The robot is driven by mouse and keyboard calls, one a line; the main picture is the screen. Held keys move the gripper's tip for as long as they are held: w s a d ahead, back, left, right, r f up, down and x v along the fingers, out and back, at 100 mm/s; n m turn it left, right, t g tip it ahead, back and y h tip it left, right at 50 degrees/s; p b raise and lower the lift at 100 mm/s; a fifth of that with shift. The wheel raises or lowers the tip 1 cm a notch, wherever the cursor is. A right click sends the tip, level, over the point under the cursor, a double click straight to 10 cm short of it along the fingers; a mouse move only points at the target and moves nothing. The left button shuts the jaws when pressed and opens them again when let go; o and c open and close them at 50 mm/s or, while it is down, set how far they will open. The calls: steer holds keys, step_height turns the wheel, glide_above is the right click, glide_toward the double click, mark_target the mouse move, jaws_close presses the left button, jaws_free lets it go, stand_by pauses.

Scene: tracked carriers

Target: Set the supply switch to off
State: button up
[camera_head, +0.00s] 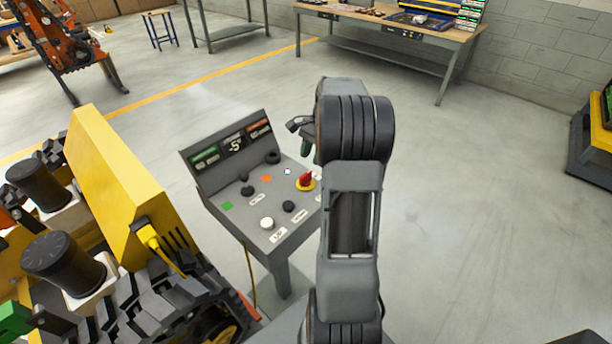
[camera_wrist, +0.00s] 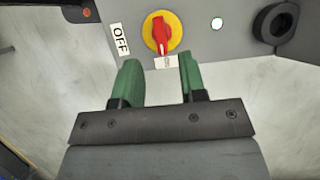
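The supply switch is a red rotary handle (camera_wrist: 160,32) on a round yellow plate, set on the grey panel; it also shows in the head view (camera_head: 305,180). A white mark on the handle points towards a small label (camera_wrist: 166,62) at its lower edge, whose text is hard to read. An OFF label (camera_wrist: 119,39) sits to the handle's left. My gripper (camera_wrist: 158,59) is open and empty, its green fingers apart, just short of the switch in the wrist view. In the head view, my arm hides most of it.
The grey control console (camera_head: 225,190) has several knobs, buttons and a display. A black round knob (camera_wrist: 275,22) is right of the switch. A yellow tracked machine (camera_head: 105,175) stands close at left. A workbench (camera_head: 390,22) is at the back.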

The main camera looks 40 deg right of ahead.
mark_target(306, 174)
steer(key=shift+x, duration=3.55)
jaws_close()
